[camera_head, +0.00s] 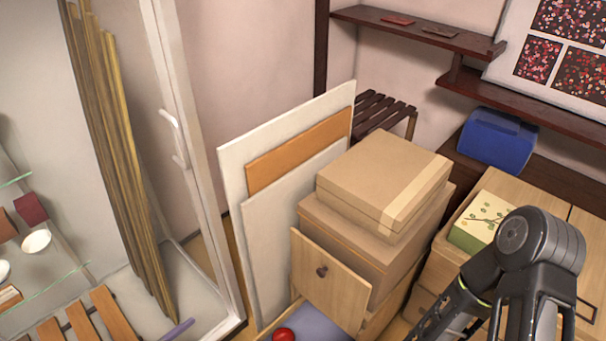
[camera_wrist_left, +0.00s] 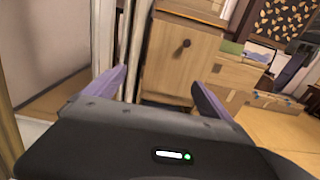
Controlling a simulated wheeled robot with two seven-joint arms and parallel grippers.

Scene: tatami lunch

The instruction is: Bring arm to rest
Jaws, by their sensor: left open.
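My left gripper (camera_wrist_left: 160,84) is open in the left wrist view. Its two purple fingers stand apart, with nothing between them. Beyond the fingers is a wooden drawer front with a dark round knob (camera_wrist_left: 186,44). In the head view, a small purple tip at the bottom edge looks like part of this gripper; the rest of it is out of frame. A dark arm of mine shows at the lower right of the head view, but its gripper is not visible.
A wooden drawer front (camera_head: 329,281) stands out beneath stacked cardboard boxes (camera_head: 382,172). A red round thing (camera_head: 284,335) lies at the bottom edge. A glass-fronted cabinet (camera_head: 190,150) is at left, and a blue case (camera_head: 497,140) and green box (camera_head: 477,232) are at right.

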